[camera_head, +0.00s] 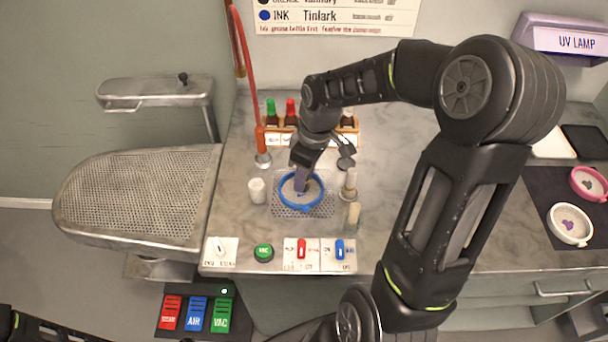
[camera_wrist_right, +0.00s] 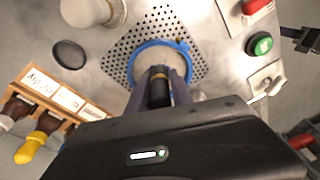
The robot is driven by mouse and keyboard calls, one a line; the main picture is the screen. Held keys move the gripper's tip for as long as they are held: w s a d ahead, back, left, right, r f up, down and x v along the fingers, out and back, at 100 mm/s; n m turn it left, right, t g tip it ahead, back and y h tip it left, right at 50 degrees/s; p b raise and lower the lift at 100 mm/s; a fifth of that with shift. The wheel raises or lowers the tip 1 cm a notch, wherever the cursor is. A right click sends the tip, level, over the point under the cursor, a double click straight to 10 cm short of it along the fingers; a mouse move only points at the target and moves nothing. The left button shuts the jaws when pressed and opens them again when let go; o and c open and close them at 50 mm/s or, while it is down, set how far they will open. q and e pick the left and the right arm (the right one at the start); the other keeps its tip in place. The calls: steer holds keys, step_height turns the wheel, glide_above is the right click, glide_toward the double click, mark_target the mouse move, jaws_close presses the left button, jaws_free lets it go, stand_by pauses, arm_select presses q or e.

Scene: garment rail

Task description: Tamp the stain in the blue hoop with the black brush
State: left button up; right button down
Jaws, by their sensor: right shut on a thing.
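The blue hoop (camera_head: 319,199) lies on a perforated plate (camera_head: 282,207) on the worktop, with pale cloth inside it. It also shows in the right wrist view (camera_wrist_right: 184,47). My right gripper (camera_head: 301,186) points down over the hoop. It is shut on the black brush (camera_wrist_right: 159,92), a dark upright cylinder with a yellowish band between the fingers. The brush's lower end is over the cloth; I cannot tell whether it touches. The stain is hidden or too small to make out. Part of my left arm shows at the lower left; its gripper does not show.
A white pot (camera_head: 257,191) stands left of the hoop, and pale bottles (camera_head: 350,184) stand to the right. A wooden bottle rack (camera_head: 271,139) is behind. The green button (camera_head: 264,253) and switches are in front. White (camera_head: 569,225) and pink (camera_head: 589,184) hoops lie far right.

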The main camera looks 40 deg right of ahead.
steer(key=shift+f, duration=0.1)
steer(key=shift+f+b, duration=0.65)
steer(key=shift+f, duration=0.05)
steer(key=shift+r+p, duration=0.75)
steer(key=shift+r, duration=0.25)
steer(key=shift+f, duration=0.2)
steer(key=shift+f+b, duration=0.75)
